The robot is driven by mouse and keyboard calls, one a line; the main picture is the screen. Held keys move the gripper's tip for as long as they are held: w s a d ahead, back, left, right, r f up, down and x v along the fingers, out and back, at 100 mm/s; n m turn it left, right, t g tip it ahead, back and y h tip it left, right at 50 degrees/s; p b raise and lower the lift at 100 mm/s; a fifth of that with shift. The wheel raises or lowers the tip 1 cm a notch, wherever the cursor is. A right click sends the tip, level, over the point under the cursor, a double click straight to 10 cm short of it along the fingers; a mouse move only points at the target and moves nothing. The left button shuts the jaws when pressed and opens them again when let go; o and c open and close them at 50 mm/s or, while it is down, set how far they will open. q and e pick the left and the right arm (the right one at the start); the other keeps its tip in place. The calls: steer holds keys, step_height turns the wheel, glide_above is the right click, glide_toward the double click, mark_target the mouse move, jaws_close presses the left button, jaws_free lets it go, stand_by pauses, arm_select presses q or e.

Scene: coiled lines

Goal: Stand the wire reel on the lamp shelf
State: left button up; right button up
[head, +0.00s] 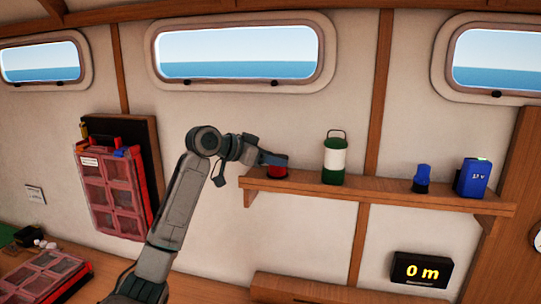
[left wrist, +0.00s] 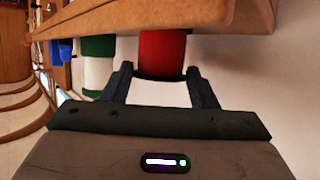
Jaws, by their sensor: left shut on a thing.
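The wire reel (head: 278,170), red with a dark rim, is at the left end of the wooden lamp shelf (head: 385,190). My left gripper (head: 268,158) reaches it from the left and is shut on it. In the left wrist view the red reel (left wrist: 162,52) sits between the two dark fingers (left wrist: 158,78), against the shelf edge (left wrist: 200,15). The reel looks upright and appears to touch the shelf; its base is partly hidden. My right gripper is not in view.
A green and white lantern (head: 334,158) stands on the shelf right of the reel, with a small gap. Further right are a blue item (head: 422,178) and a blue battery box (head: 473,177). A display (head: 420,271) reading 0 m is below. Red organiser cases (head: 112,190) are left.

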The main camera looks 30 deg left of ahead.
arm_select(q)
steer(key=shift+d+f, duration=0.1)
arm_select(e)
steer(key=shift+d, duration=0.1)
arm_select(q)
steer(key=o, duration=1.1)
steer(key=shift+c, duration=0.2)
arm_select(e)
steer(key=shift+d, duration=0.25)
arm_select(q)
steer(key=shift+s+a+b, duration=0.2)
steer(key=shift+b, duration=0.1)
steer(key=b+v, duration=0.5)
steer(key=v, duration=0.6)
steer(key=shift+s+r, duration=0.25)
steer(key=shift+r, duration=0.05)
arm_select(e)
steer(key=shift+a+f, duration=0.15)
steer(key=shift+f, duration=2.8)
